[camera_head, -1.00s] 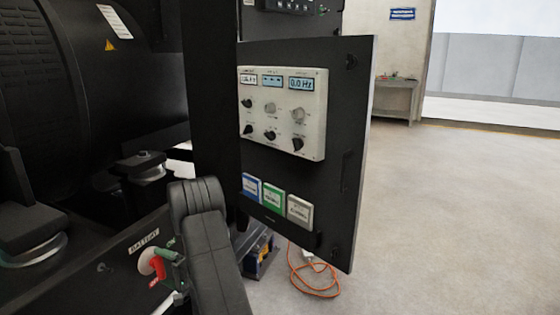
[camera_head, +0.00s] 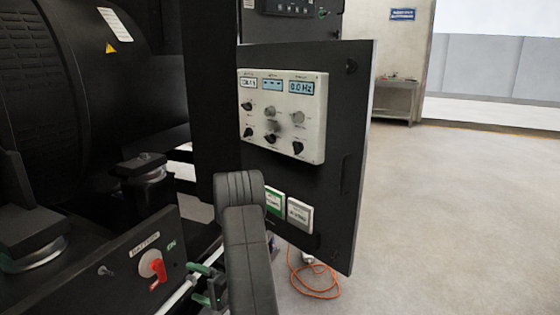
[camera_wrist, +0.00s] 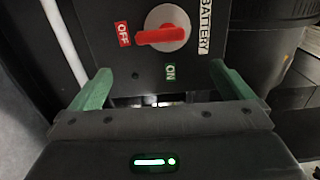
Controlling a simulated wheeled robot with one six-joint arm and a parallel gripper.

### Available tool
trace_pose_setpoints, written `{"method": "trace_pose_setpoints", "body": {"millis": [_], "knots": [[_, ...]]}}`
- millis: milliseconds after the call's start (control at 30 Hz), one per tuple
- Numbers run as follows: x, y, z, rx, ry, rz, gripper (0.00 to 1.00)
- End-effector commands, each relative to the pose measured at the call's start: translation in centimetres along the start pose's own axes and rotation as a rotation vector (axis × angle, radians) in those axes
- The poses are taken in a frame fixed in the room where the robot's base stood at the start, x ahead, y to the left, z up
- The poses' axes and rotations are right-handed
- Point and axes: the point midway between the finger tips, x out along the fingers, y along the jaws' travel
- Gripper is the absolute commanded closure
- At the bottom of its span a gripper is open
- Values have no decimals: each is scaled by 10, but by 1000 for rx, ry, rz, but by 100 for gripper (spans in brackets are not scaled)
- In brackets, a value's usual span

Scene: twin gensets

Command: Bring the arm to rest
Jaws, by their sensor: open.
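My gripper (camera_head: 207,284) is in the lower middle of the head view, to the right of the battery panel, partly hidden by my arm. In the wrist view my gripper (camera_wrist: 165,88) has its two green fingers wide apart with nothing between them. The red battery switch (camera_head: 157,267) sits on the black panel at lower left. In the wrist view the switch handle (camera_wrist: 160,36) lies beyond the fingers, apart from them, and its end points toward the red OFF label (camera_wrist: 124,34). The green ON label (camera_wrist: 170,71) is clear of the handle.
An open black door (camera_head: 345,190) carries a control panel (camera_head: 310,140) with dials and displays, close behind my arm. A black generator (camera_head: 60,90) fills the left. An orange cable (camera_head: 315,292) lies on the floor. Open floor (camera_head: 450,220) extends right.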

Motion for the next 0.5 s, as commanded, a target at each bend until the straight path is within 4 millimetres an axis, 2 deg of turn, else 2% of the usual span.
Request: {"method": "trace_pose_setpoints", "body": {"millis": [100,500], "knots": [[-19,0,-1,3,5,1,0],[56,0,2,-4,-6,-2,0]]}}
